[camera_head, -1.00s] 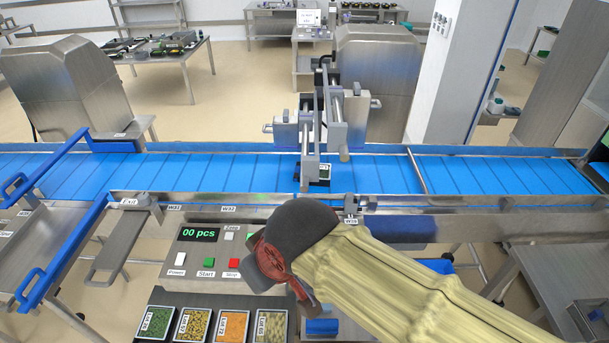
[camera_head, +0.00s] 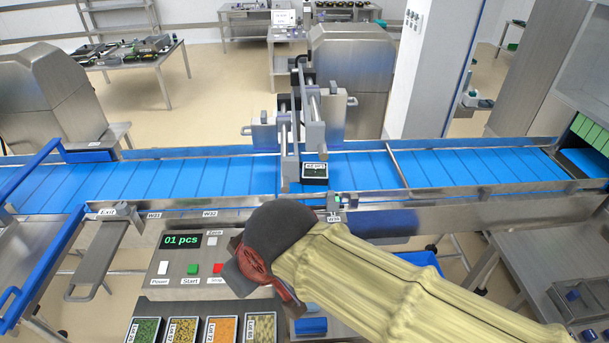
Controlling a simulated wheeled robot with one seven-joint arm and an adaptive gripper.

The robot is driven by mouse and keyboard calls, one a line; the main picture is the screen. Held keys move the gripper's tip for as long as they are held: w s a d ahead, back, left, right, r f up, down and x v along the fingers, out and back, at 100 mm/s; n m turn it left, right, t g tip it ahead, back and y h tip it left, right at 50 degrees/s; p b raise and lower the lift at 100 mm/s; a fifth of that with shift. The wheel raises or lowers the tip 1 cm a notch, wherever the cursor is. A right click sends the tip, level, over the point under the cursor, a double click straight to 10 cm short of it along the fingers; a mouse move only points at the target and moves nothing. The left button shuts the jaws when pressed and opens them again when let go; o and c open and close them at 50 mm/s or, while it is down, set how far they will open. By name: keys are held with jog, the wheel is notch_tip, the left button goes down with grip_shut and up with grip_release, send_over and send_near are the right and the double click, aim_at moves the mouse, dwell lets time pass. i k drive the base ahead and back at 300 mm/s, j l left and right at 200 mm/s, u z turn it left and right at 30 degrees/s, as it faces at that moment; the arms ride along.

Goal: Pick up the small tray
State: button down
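A small dark tray (camera_head: 315,180) with a white label on top sits on the blue conveyor belt (camera_head: 230,178), just right of the upright metal bars of the machine (camera_head: 288,140) over the belt. My gripper (camera_head: 262,270) is on the near side of the belt, in front of the control panel and well apart from the tray. The wrist and sleeve hide much of it. Its fingertips cannot be made out, so its opening is unclear.
The panel display (camera_head: 181,240) reads "01 pcs". Several food-filled containers (camera_head: 206,329) stand below it. A metal rail (camera_head: 430,203) edges the near side of the belt. A thin bar (camera_head: 397,165) crosses the belt right of the tray.

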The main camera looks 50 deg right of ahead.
aim_at(315, 173)
jog(key=z, duration=0.95)
